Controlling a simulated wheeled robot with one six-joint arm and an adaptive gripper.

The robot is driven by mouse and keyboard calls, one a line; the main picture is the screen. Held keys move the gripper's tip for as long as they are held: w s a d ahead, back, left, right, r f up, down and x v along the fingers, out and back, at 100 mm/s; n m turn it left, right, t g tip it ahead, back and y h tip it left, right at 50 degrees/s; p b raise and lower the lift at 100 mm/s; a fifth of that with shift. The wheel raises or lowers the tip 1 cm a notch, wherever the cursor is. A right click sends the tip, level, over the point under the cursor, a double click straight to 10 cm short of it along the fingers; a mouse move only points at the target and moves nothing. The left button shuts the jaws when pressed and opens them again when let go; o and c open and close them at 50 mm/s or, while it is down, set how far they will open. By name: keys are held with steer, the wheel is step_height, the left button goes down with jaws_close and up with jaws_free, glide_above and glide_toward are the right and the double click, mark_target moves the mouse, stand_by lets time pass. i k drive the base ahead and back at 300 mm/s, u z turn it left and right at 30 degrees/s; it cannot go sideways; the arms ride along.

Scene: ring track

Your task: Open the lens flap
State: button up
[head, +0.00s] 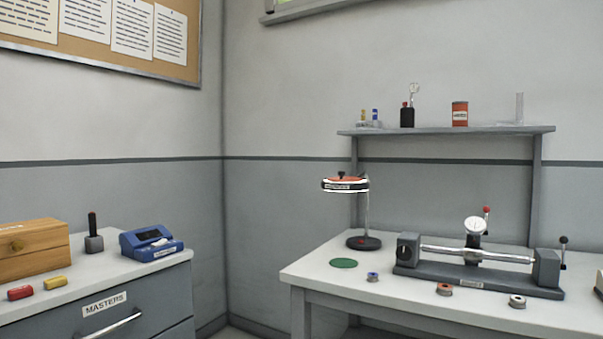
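A magnifier lamp (346,185) stands on the bench at the right, on a thin post with a dark round base (364,243). Small lettering on the head's front edge is too small to read. My gripper is not in view.
A bench-centre fixture with a dial gauge (475,226) stands to the right. A shelf (445,130) rises behind. A drawer cabinet (100,310) stands left, with floor between.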

mark_target(341, 173)
steer(key=z, duration=0.2)
steer(key=i, duration=0.9)
steer(key=z, duration=0.55)
